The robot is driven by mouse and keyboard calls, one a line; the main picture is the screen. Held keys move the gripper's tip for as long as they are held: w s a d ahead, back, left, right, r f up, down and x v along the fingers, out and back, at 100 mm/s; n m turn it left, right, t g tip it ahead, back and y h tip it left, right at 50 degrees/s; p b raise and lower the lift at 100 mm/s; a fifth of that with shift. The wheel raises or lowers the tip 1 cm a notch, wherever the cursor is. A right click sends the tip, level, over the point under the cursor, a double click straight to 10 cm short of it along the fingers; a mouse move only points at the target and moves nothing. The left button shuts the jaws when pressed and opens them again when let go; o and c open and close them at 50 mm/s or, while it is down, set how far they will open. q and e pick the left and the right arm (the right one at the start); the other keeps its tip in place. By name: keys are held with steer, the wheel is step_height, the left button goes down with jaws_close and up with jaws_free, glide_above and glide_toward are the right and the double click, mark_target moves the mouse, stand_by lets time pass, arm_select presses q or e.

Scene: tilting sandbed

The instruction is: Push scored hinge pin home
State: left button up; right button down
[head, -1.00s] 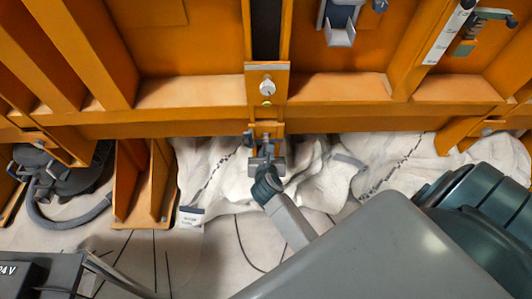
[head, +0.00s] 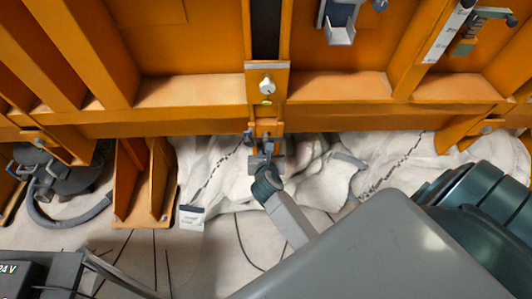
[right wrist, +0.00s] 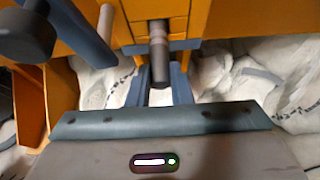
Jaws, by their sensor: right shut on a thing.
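The hinge pin (right wrist: 159,55) is a dark grey cylinder in the right wrist view. Its far end meets the orange hinge block (right wrist: 155,10), where a narrower, lighter section shows; how deep it sits I cannot tell. My right gripper (right wrist: 159,82) is shut on the pin, one finger on each side of it. In the head view my right gripper (head: 261,147) is just below the orange central bracket (head: 267,72), and the pin is mostly hidden there. Any score on the pin is too small to make out. My left gripper is not in view.
An orange crossbeam (head: 190,123) with ribs spans the view above crumpled white cloth (head: 215,175). A silver knob (head: 267,86) is on the bracket. A dark round unit with a hose (head: 68,216) is at left.

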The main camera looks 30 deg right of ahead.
steer(key=shift+w+d+r+p, duration=0.2)
steer(key=shift+w+d, duration=0.2)
steer(key=shift+w, duration=0.2)
steer(key=shift+w+d+r+p, duration=0.15)
steer(key=shift+w+d, duration=0.2)
steer(key=shift+w, duration=0.25)
steer(key=c, duration=1.2)
jaws_free()
steer(key=shift+f, duration=0.1)
steer(key=shift+c, duration=0.2)
steer(key=shift+o, duration=1.5)
steer(key=shift+c, duration=0.5)
